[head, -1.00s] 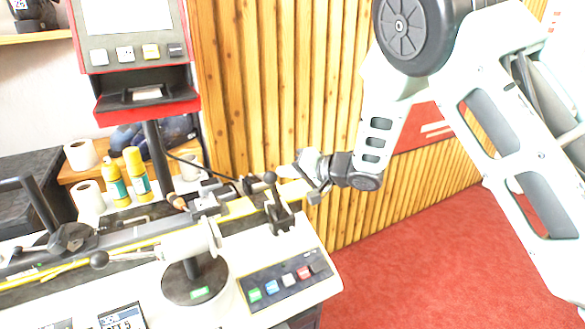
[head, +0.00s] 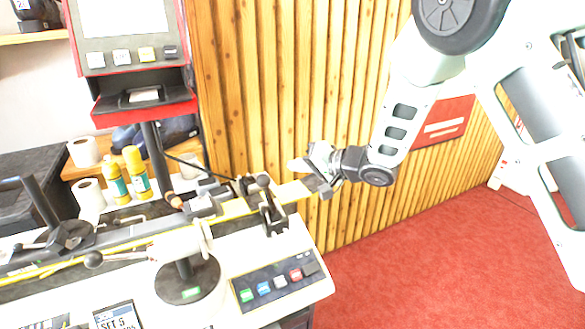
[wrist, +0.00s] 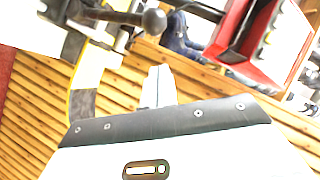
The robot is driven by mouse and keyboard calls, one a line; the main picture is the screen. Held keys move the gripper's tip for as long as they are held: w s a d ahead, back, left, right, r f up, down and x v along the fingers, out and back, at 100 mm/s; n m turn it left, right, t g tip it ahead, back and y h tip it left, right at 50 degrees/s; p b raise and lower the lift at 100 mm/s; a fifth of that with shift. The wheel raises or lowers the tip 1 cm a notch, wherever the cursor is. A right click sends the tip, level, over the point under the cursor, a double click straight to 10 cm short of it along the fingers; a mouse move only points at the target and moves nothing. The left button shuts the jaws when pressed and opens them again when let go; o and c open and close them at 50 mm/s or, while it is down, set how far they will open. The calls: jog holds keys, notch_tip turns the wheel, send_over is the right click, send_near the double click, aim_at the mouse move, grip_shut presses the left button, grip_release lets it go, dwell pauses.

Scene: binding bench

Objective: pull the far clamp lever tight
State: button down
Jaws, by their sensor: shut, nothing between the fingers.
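A dark clamp lever with a round black knob (head: 263,181) stands up at the right end of the bench's clamp rail. It is the lever nearest my gripper. Its knob also shows at the top of the wrist view (wrist: 154,21). My gripper (head: 297,166) is to the right of the knob and a little higher, with a visible gap between them. Its pale fingers are shut and empty; in the wrist view the fingertips (wrist: 160,78) point up, just below the knob. A second black ball knob (head: 93,260) is on the left clamp.
A yellow-edged bar (head: 235,208) runs along the rail. A round dark base (head: 188,281) and a button panel (head: 277,283) are in front. A red-framed screen unit (head: 145,108) rises behind, with yellow bottles (head: 136,172) beside it. Open red floor lies right.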

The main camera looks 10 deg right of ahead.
jog(key=b+v, duration=0.1)
jog(key=v, duration=0.7)
jog(key=shift+d, duration=0.15)
jog(key=s+a+f+n+g+h, duration=0.1)
jog(key=s+n+g+h, duration=0.3)
jog(key=s, duration=1.3)
jog(key=s+a+n+g+h, duration=0.1)
jog(key=s+n+g+h, duration=0.4)
jog(key=s, duration=1.2)
jog(key=shift+s+a+f+n+h, duration=0.25)
jog(key=shift+f+n+h, duration=0.15)
jog(key=shift+n, duration=0.2)
